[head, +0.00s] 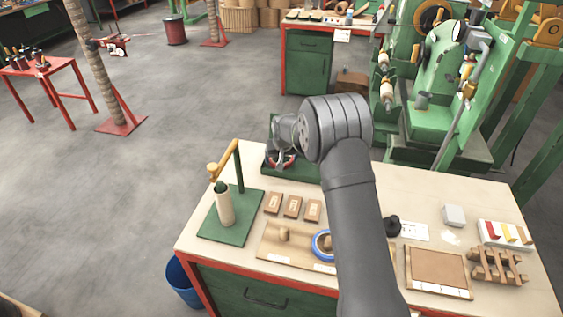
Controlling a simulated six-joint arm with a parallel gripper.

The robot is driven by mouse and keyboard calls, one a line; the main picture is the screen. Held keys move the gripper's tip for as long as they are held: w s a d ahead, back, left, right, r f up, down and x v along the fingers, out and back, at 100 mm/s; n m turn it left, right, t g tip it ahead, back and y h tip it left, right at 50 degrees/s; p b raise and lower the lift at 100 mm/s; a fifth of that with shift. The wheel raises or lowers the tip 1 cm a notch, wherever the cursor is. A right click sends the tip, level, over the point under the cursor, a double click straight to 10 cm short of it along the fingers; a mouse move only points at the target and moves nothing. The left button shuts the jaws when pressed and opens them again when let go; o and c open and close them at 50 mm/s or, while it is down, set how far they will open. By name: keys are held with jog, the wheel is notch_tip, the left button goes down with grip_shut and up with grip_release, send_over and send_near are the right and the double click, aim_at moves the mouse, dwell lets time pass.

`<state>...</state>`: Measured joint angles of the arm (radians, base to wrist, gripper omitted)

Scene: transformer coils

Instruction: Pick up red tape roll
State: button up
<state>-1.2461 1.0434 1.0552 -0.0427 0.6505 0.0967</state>
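A red ring, which looks like the red tape roll (290,162), shows at the back edge of the workbench, by a dark green base (300,173). My gripper (279,155) points down right at the red ring and overlaps it in the picture. The fingers are small and dark here, so I cannot tell whether they are open or shut, or whether they touch the roll. My arm hides part of the green base and the middle of the bench.
The pale workbench (400,190) holds a green stand with a pale spool (225,205), several brown blocks (293,206), a blue ring (320,245), a wooden tray (408,270) and a wooden rack (497,268). Green machinery (425,115) stands behind at right.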

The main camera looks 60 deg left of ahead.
notch_tip(320, 180, up, 2)
jog(key=w+d+r, duration=0.6)
jog(key=w+d, duration=0.1)
jog(key=d, duration=0.2)
send_over(286, 233)
jog(key=shift+s+d+f, duration=0.15)
jog(key=shift+f, duration=1.9)
jog(key=shift+f, duration=1.7)
jog(key=shift+f, duration=0.1)
